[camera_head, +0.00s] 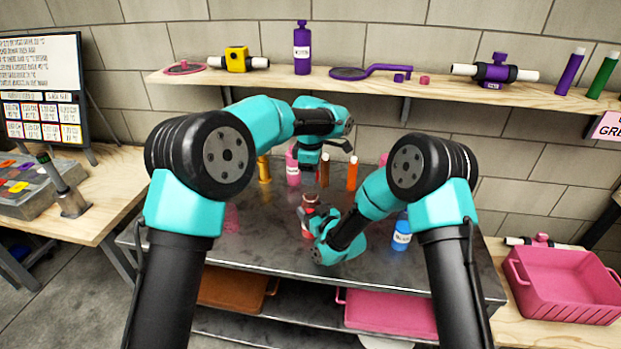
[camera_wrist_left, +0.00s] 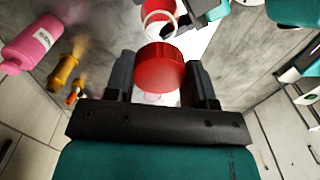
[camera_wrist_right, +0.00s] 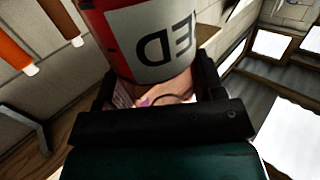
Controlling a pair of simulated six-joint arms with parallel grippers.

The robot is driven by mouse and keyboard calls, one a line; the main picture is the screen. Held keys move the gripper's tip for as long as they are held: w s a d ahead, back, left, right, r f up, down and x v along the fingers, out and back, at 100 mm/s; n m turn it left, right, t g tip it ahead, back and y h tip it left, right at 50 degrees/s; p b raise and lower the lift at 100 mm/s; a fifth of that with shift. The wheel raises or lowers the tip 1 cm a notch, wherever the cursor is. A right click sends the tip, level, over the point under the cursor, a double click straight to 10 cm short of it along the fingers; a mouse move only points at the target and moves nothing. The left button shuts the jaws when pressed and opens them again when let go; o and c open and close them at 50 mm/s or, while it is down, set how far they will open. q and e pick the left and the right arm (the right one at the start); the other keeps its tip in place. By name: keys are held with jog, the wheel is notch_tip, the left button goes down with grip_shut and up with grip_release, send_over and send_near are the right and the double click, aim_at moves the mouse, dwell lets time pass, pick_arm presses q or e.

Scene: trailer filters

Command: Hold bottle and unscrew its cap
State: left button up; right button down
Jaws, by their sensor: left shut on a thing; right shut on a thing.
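A red bottle (camera_head: 308,231) with a white label stands upright above or on the dark metal table. My right gripper (camera_head: 312,211) is shut around its side. In the right wrist view the bottle (camera_wrist_right: 150,40) fills the space between the fingers, its label upside down. My left gripper (camera_head: 309,170) is higher and farther back. In the left wrist view it is shut on a round red cap (camera_wrist_left: 160,68). Beyond the cap the bottle's pale open neck ring (camera_wrist_left: 159,14) shows, apart from the cap. The cap is hidden in the head view.
A pink bottle (camera_head: 292,172), a yellow piece (camera_head: 264,170) and an orange tube (camera_head: 352,174) stand at the table's back. A blue bottle (camera_head: 401,236) stands right of my right gripper. A shelf (camera_head: 400,84) runs above; a pink bin (camera_head: 565,288) sits at right.

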jog(key=shift+c, duration=0.8)
grip_release()
jog(key=v, duration=1.2)
